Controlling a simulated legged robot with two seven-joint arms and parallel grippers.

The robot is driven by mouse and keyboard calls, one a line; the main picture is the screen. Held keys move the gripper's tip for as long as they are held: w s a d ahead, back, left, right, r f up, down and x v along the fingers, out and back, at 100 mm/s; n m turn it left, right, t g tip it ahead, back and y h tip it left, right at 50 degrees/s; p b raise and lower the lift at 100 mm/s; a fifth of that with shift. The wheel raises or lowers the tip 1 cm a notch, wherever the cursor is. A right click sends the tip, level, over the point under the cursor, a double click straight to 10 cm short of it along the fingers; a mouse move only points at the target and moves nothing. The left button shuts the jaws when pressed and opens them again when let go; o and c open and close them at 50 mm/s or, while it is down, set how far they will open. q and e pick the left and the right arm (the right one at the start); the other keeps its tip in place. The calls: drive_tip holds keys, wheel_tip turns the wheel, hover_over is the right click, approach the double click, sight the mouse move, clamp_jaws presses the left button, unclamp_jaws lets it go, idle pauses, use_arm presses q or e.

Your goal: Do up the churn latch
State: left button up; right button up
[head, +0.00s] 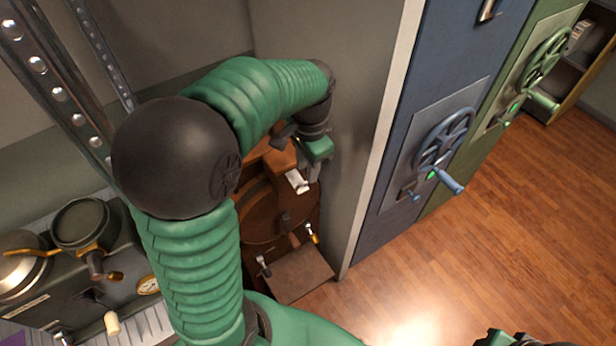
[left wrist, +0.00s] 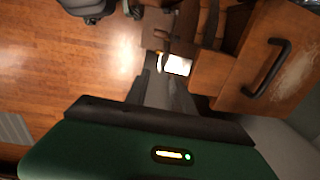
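The brown wooden churn (head: 262,212) stands in the corner behind my left arm, which hides part of it. Its round wooden drum and a dark fitting (head: 284,217) on the drum's face show. My left gripper (head: 299,181) points down at the churn's upper right side. A small pale metallic piece shows at its tips; in the left wrist view a bright white piece (left wrist: 178,64) lies beside the grey finger, close to the wood. I cannot tell whether this is the latch or whether it is gripped. My right gripper (head: 500,339) is only partly visible at the bottom edge.
A grey wall stands close right of the churn. Beyond it are a blue door with a handwheel (head: 443,138) and a green one with another wheel (head: 543,62). A dark machine (head: 70,265) stands left. Wooden floor (head: 450,270) lies clear at right.

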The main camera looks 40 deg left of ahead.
sight(305, 182)
use_arm(q)
drive_tip(key=f, duration=0.2)
drive_tip(key=a+f, duration=0.1)
drive_tip(key=f, duration=0.1)
drive_tip(key=shift+s+a+f, duration=0.1)
drive_tip(key=shift+s, duration=0.1)
drive_tip(key=shift+d, duration=0.45)
drive_tip(key=shift+w+d, duration=0.1)
drive_tip(key=shift+c, duration=0.5)
drive_tip(key=c, duration=0.5)
drive_tip(key=shift+a+f, duration=0.1)
drive_tip(key=shift+a, duration=0.2)
clamp_jaws()
drive_tip(key=shift+d, duration=0.1)
